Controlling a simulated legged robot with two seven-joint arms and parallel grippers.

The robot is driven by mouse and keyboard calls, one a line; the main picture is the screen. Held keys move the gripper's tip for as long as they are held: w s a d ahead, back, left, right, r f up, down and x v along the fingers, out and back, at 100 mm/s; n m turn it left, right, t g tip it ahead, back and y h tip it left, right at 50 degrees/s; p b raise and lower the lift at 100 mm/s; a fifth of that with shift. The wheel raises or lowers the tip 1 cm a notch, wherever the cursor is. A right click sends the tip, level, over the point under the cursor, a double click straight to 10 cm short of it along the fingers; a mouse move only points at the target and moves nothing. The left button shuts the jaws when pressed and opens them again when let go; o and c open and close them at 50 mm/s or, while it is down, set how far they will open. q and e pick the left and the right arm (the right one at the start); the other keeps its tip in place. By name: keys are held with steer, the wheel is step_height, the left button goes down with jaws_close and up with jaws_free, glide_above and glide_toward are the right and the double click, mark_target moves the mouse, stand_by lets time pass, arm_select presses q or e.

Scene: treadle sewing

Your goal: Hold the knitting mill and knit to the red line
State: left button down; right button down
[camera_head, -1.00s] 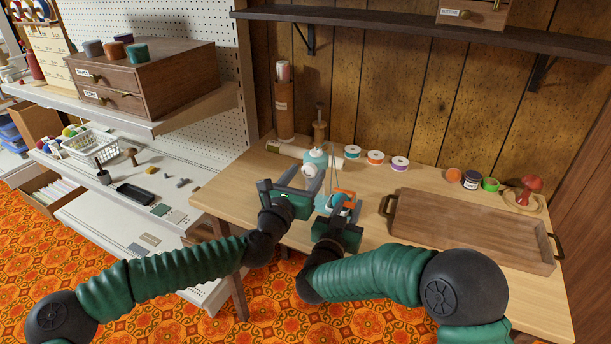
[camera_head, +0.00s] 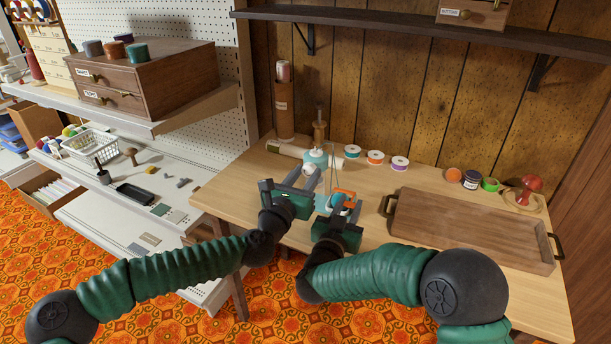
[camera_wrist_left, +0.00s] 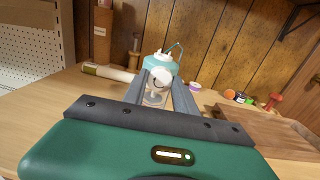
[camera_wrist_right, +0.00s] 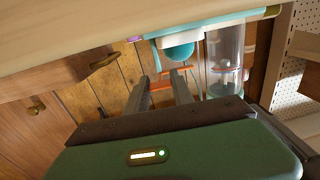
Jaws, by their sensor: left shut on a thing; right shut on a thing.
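My right gripper (camera_head: 342,203) is shut beside the mill. An orange crank part (camera_head: 344,192) is at its fingertips, and a teal round part (camera_wrist_right: 180,52) is just beyond. The exact grip is partly hidden.
A wooden tray (camera_head: 465,232) takes up the table's right side. A cream roll (camera_head: 284,149) lies behind the mill. A shelf unit (camera_head: 165,110) stands at the left.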

arm_select(q)
steer(key=m, duration=0.9)
steer(key=shift+d+m, duration=0.1)
steer(key=shift+m, duration=0.2)
steer(key=m, duration=0.4)
steer(key=shift+s+m, duration=0.1)
steer(key=shift+m, duration=0.2)
steer(key=m, duration=0.4)
steer(key=shift+d+f, duration=0.1)
steer(key=shift+f, duration=0.1)
steer(key=shift+s+f+m, duration=0.1)
steer(key=shift+m, duration=0.2)
steer(key=c, duration=1)
jaws_free()
steer(key=shift+o, duration=0.2)
